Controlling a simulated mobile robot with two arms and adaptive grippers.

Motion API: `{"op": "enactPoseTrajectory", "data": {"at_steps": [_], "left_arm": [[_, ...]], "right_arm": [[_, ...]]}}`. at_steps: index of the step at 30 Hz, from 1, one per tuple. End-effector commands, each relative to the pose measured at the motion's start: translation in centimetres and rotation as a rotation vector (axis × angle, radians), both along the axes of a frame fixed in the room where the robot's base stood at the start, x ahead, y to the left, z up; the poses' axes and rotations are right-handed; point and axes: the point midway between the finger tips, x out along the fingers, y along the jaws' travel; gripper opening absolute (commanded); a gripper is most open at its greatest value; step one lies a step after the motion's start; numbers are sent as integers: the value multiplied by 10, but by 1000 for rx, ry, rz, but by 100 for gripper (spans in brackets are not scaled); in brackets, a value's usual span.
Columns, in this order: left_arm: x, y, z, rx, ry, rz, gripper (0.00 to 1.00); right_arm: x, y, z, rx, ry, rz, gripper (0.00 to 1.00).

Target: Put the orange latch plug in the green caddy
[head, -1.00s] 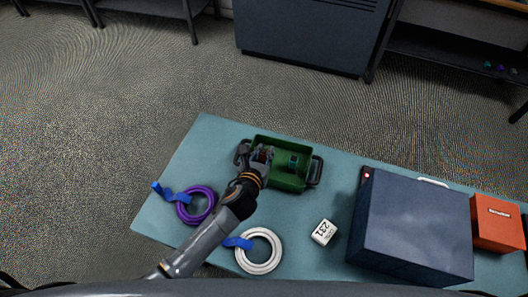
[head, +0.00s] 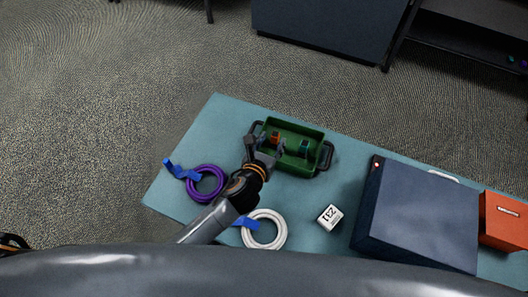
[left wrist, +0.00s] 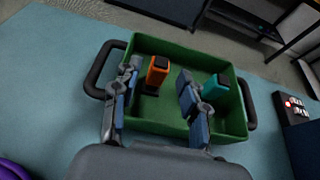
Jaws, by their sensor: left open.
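The orange latch plug (head: 276,138) is inside the left part of the green caddy (head: 322,134). In the left wrist view the orange plug (left wrist: 158,70) stands upright with a dark lower part, and a teal plug (left wrist: 214,87) is to its right in the same caddy (left wrist: 188,50). My left gripper (head: 265,156) is at the caddy's near left side. In the left wrist view my left gripper (left wrist: 157,98) is open, its two fingers apart at the near wall, with the orange plug beyond them and not held. My right gripper is not in view.
On the teal table (head: 215,130) lie a purple cable coil (head: 218,184) and a white cable coil (head: 278,240), both with blue parts. A small white numbered block (head: 329,217), a large dark box (head: 420,215) and an orange box (head: 505,220) stand to the right.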

Motion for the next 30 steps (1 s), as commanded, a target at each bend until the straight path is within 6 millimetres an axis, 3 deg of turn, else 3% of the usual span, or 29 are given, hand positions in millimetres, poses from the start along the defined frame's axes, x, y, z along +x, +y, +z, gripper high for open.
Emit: {"op": "enactPoseTrajectory", "data": {"at_steps": [6,12,30], "left_arm": [[-41,11,17,1,1,-1,44],[-64,17,27,0,1,-1,44],[-69,19,30,0,0,0,44]], "right_arm": [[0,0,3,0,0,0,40],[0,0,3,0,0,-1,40],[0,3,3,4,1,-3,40]]}}
